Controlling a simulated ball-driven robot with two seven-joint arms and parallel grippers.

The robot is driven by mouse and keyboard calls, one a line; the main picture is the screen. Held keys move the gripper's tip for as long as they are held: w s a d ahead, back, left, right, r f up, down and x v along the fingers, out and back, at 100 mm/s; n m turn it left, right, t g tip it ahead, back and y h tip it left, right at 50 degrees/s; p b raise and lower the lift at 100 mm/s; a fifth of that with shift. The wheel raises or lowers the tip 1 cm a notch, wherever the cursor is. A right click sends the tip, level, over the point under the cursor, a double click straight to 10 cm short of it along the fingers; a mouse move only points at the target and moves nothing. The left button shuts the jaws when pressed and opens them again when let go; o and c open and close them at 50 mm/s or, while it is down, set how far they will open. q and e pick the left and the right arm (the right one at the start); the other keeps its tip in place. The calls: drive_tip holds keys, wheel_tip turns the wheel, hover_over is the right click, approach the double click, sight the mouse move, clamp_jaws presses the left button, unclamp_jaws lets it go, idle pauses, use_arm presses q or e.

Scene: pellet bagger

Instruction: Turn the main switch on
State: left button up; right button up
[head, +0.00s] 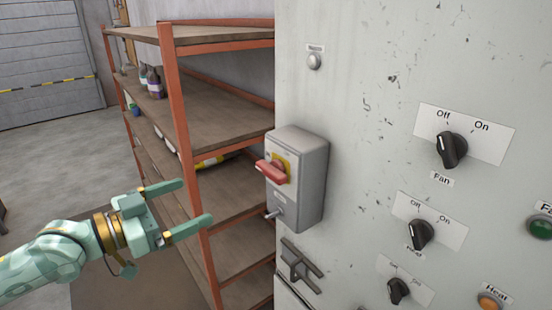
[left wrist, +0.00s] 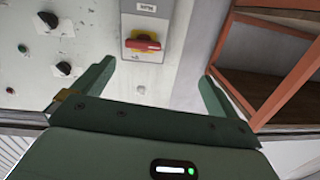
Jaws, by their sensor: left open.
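The main switch is a red rotary handle (head: 272,171) on a yellow plate, on the side of a grey box (head: 309,170) fixed to the cabinet. In the left wrist view the red handle (left wrist: 142,44) lies crosswise, ahead of the jaws and apart from them. My left gripper (head: 198,205) is open and empty, to the left of the box and a little lower than the handle. Its two fingers also show in the left wrist view (left wrist: 150,85), with the handle between their lines. My right gripper is not in view.
The cabinet front (head: 375,60) carries black knobs labelled Fan (head: 451,150) and Heat (head: 421,234), and a green button (head: 540,227). A latch handle (head: 300,265) sticks out below the box. An orange-framed shelf (head: 172,90) with bottles stands behind my gripper. Floor is open at left.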

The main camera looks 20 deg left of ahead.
use_arm(q)
drive_tip(key=s+d+r+h, duration=0.1)
drive_tip(key=d, duration=0.2)
drive_tip(key=p, duration=0.6)
approach(266, 174)
drive_tip(key=x, duration=0.9)
drive_tip(key=shift+w+d+r, duration=0.1)
drive_tip(key=shift+w, duration=0.05)
drive_tip(key=c, duration=1)
